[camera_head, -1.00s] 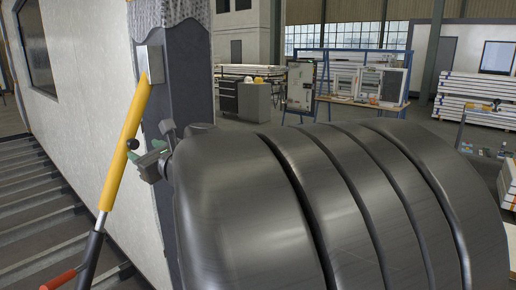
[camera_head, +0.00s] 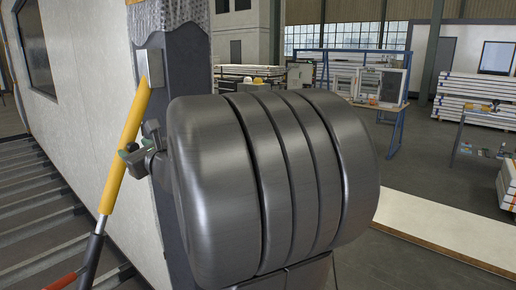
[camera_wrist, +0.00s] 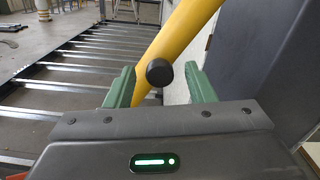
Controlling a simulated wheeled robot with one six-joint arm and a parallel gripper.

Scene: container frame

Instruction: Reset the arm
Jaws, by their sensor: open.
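My gripper (camera_wrist: 160,88) is open in the wrist view, with its two green fingers apart. A yellow pole with a black knob (camera_wrist: 159,72) shows between and beyond the fingers; I cannot tell how far away it is. In the head view my gripper (camera_head: 131,160) is small and partly hidden behind my large dark arm. It is close to the yellow pole (camera_head: 124,150), which leans against the wall side and has a black and red lower end.
A grey post (camera_head: 186,70) and a pale wall (camera_head: 85,90) stand close to my gripper. Metal slats (camera_head: 35,200) run along the floor at left. A workbench (camera_head: 385,104), stacked panels (camera_head: 478,95) and a pale board (camera_head: 440,228) lie farther right.

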